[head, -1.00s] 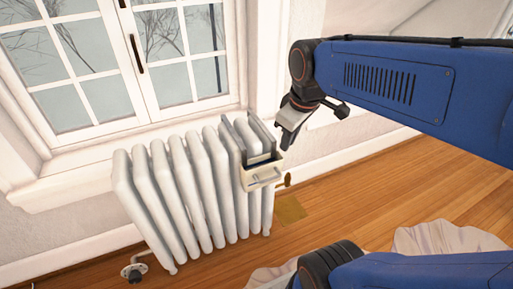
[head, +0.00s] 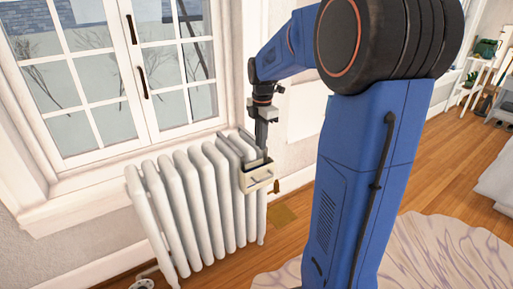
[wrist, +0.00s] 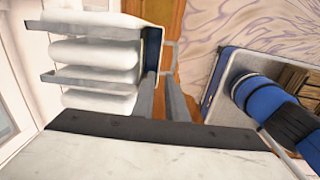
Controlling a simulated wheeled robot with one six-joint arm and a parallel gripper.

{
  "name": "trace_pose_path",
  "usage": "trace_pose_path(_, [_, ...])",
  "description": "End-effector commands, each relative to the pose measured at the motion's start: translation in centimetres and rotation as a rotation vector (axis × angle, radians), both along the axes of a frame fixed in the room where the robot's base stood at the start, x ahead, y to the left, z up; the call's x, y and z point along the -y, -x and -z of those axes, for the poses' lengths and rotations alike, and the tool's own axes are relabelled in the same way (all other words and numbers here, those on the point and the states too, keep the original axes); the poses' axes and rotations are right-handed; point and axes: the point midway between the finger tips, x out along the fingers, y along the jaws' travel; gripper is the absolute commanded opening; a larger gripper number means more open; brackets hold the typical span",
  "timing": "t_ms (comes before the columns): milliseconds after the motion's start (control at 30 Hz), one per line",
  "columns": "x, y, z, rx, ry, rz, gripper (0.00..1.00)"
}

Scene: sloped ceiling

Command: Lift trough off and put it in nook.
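The trough (head: 258,179) is a small cream box with a front handle. It hangs at the right end of the white radiator (head: 196,200), with grey hook arms laid over the radiator's top. In the wrist view the trough (wrist: 152,48) shows its dark blue inside and its handle to the right. My gripper (head: 262,155) points down at the trough from above. In the wrist view its two fingers (wrist: 162,95) are apart, one on each side of the trough's front wall; contact with it cannot be told. I cannot pick out the nook in these views.
A window (head: 125,70) with a sill stands behind the radiator. Wooden floor (head: 285,205) and a pale patterned rug (head: 430,255) lie to the right. A shelf with plants (head: 485,48) stands far right. My arm covers part of the middle.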

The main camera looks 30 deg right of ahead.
Motion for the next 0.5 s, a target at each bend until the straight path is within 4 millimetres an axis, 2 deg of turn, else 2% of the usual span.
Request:
trace_pose_path(267, [0.4,-0.5,1.6,-0.007,-0.001,-0.03,0.12])
trace_pose_path(500, [0.4,-0.6,5.2,-0.009,-0.002,-0.029,0.12])
